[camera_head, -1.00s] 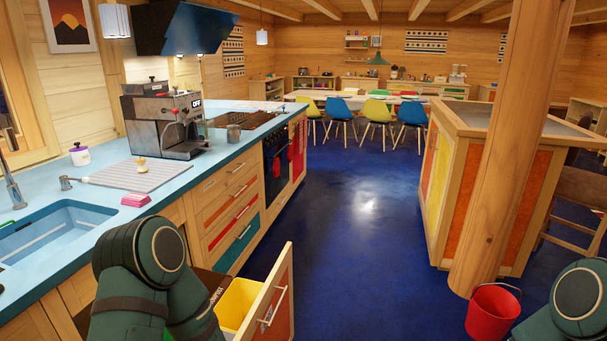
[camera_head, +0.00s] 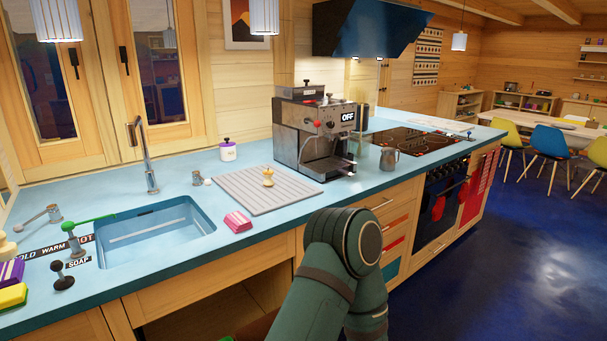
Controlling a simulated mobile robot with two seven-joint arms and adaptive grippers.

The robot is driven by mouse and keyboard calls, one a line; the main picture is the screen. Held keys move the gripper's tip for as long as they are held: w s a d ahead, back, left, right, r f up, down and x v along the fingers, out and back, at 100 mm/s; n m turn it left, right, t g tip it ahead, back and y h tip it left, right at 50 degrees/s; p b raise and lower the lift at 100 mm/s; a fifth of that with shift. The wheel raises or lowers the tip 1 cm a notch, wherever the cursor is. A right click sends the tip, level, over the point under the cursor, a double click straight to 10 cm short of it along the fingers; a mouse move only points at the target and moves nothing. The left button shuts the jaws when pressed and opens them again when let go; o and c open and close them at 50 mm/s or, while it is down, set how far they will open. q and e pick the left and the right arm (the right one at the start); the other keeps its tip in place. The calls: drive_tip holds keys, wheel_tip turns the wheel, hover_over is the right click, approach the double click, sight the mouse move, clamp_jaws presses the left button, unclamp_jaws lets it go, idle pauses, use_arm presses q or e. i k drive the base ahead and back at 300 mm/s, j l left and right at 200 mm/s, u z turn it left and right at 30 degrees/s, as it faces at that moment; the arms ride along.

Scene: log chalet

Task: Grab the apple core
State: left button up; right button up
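The apple core (camera_head: 268,177) is small and yellowish with a narrow middle. It stands on the grey ridged mat (camera_head: 254,200) on the blue counter, between the sink and the coffee machine. A green arm link of mine rises in front of the counter at the lower middle, to the right of the core and apart from it. Neither of my grippers shows in the head view, so their state is hidden.
A pink sponge-like block (camera_head: 238,221) lies at the mat's front left corner. The coffee machine (camera_head: 314,135) stands just right of the mat. The sink (camera_head: 155,232), with its tall faucet (camera_head: 143,155), is to the left. A white jar (camera_head: 228,150) stands behind.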

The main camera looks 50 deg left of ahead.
sight(268, 182)
drive_tip(key=i, duration=0.9)
drive_tip(key=i+u, duration=0.1)
drive_tip(key=i, duration=0.8)
drive_tip(key=i+l, duration=0.15)
drive_tip(key=i, duration=0.75)
